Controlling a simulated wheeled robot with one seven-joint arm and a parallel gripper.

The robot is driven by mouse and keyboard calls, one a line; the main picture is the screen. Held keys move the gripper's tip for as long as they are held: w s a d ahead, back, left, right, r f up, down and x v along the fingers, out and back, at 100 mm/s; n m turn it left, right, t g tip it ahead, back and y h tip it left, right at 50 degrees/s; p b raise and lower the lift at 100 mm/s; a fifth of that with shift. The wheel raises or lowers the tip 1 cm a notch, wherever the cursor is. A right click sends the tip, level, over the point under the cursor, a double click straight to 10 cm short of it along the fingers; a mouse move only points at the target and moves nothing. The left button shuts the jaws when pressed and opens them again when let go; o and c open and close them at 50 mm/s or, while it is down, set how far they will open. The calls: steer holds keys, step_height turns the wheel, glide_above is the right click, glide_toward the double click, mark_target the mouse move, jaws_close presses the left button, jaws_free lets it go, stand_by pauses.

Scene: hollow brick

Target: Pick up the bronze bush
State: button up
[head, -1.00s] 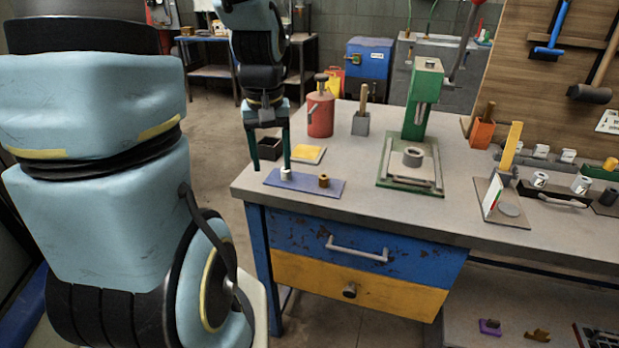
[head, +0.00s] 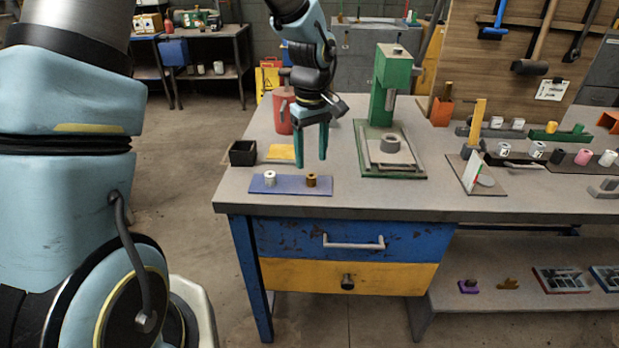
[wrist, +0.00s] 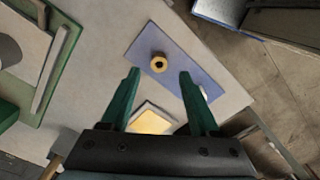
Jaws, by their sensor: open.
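The bronze bush (head: 311,180) stands upright on a blue-violet plate (head: 290,187) near the front left of the bench. In the wrist view the bronze bush (wrist: 158,63) shows its round top and dark hole, in line with the gap between my fingertips. My gripper (head: 311,158) is open and empty, pointing down over the plate, apparently above and a little behind the bush. In the wrist view both green fingers of my gripper (wrist: 158,74) are apart, with nothing between them. A white bush (head: 270,178) stands on the same plate, left of the bronze one.
A yellow pad (head: 280,152) and a dark open box (head: 243,153) lie behind the plate. A red can (head: 282,115) and a green press (head: 388,100) stand farther back. The bench front edge is close before the plate.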

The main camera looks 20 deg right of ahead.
mark_target(311, 185)
steer(key=shift+f+p, duration=1)
steer(key=shift+f, duration=1.8)
steer(key=shift+c, duration=0.4)
jaws_close()
